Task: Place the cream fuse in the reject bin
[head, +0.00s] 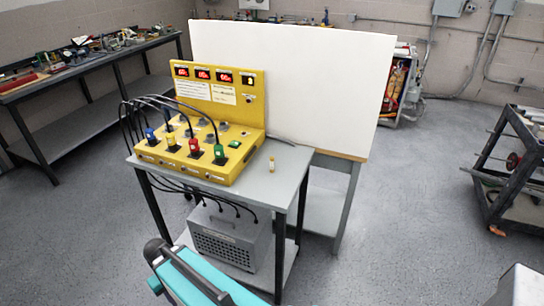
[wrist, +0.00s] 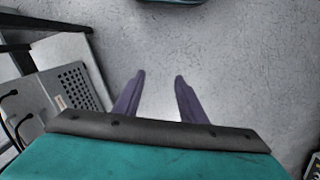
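A small upright cream fuse (head: 271,164) stands on the grey table (head: 268,192), to the right of the yellow panel (head: 208,168). My gripper shows in the wrist view (wrist: 160,80) with its two purple fingers apart and only bare floor between them. It is open and empty, away from the fuse, which is not in the wrist view. A pale box (head: 520,287) is cut off at the lower right edge of the head view; I cannot tell whether it is the reject bin.
The yellow panel carries coloured plugs and black cables along the table's left. A white board (head: 290,85) stands behind the table. A grey vented box (head: 230,240) sits on the lower shelf. A dark cart (head: 510,165) stands at right, with open floor between.

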